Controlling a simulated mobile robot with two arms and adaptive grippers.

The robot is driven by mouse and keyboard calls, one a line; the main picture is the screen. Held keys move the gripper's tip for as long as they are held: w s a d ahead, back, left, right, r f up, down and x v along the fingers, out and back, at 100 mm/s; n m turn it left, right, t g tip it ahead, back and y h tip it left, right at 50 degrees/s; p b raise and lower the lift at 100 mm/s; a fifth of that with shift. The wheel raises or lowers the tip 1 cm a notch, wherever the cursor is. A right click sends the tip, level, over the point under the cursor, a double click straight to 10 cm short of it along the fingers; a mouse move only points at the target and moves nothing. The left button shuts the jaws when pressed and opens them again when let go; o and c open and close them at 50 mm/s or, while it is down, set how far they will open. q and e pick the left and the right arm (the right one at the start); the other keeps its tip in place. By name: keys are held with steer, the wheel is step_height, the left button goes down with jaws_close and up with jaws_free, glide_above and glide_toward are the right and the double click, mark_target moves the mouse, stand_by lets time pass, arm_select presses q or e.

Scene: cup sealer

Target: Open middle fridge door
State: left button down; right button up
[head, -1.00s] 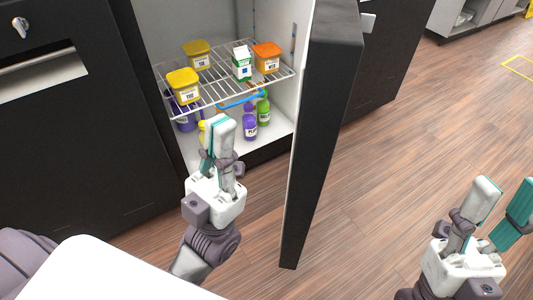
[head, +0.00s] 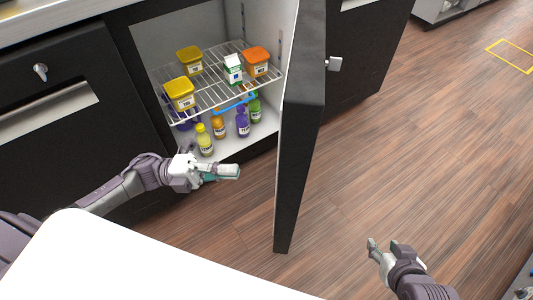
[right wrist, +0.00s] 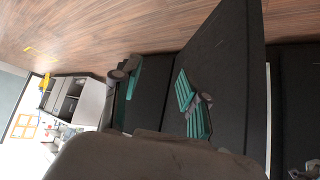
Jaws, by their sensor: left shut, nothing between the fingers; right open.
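The middle fridge door (head: 303,140) is a dark slab standing wide open, swung out from the cabinet. My right gripper (head: 383,246) is open and empty, to the right of the door over the floor. In the right wrist view, its teal fingers show before a dark door panel (right wrist: 222,75).
A wire shelf (head: 215,95) holds yellow tubs (head: 180,94), an orange tub (head: 257,61) and a carton (head: 233,69). Several bottles (head: 204,139) stand below. A dark cabinet front (head: 60,120) is at left. A white surface (head: 130,265) is in the foreground.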

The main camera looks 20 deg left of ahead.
arm_select(q)
steer(key=w+a+m+y+p, duration=0.1)
steer(key=a+y+p, duration=0.1)
steer(key=a, duration=0.4)
steer(key=f+x, duration=0.2)
steer(key=x, duration=1.1)
steer(key=shift+d+g+y+b, duration=0.3)
steer(key=shift+d+g+b, duration=0.1)
steer(key=shift+d, duration=0.1)
arm_select(e)
steer(key=s+d+f+g+h, duration=0.1)
steer(key=s+g, duration=0.3)
steer(key=s, duration=0.4)
steer(key=shift+d+f+g, duration=0.3)
steer(key=shift+d, duration=0.5)
arm_select(q)
steer(key=shift+r, duration=0.1)
arm_select(e)
steer(key=shift+s, duration=0.1)
